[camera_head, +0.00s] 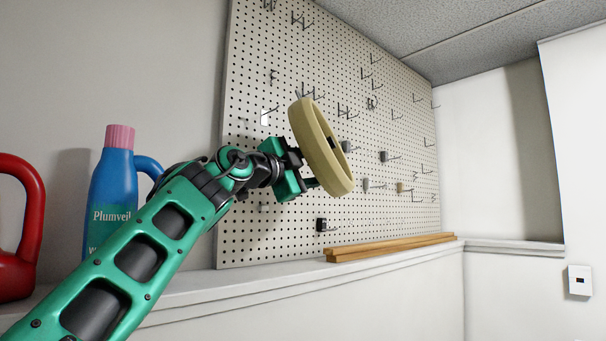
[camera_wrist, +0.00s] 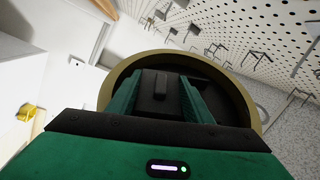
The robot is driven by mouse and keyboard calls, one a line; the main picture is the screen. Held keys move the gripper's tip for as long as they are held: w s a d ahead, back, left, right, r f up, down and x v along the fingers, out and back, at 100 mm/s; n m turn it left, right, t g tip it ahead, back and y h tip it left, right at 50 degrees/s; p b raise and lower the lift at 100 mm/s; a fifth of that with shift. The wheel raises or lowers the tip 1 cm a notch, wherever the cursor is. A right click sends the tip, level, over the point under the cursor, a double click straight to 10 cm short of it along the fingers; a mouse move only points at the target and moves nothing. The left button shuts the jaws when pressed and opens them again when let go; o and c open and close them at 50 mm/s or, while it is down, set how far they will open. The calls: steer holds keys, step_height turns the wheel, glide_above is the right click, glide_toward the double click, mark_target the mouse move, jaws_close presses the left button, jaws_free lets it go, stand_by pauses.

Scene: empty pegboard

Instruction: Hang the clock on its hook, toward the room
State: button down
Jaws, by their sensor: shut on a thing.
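The clock (camera_head: 312,135) is a round, tan-rimmed body, held up in front of the pegboard (camera_head: 245,130) and tilted. My gripper (camera_head: 303,168) is at its left side in the head view. In the wrist view, my gripper (camera_wrist: 163,92) has its green fingers on either side of a dark block inside the tan rim of the clock (camera_wrist: 118,78), and is shut on it. The dial cannot be made out. Several wire hooks (camera_head: 345,110) stick out of the board; which one is the clock's cannot be told.
Wooden strips (camera_head: 390,247) lie on the ledge (camera_head: 290,280) below the board. A blue bottle with a pink cap (camera_head: 112,195) and a red jug (camera_head: 20,250) stand at the left. Small blocks hang on the board beyond the clock. A side wall (camera_head: 500,170) closes the right.

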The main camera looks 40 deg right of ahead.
steer(key=w+f, duration=0.1)
steer(key=w, duration=0.8)
steer(key=shift+w+a+f, duration=0.2)
steer(key=shift+w+a, duration=0.1)
steer(key=shift+w, duration=0.05)
stand_by(1.1)
stand_by(0.6)
steer(key=c, duration=0.8)
jaws_free()
steer(key=shift+f, duration=0.1)
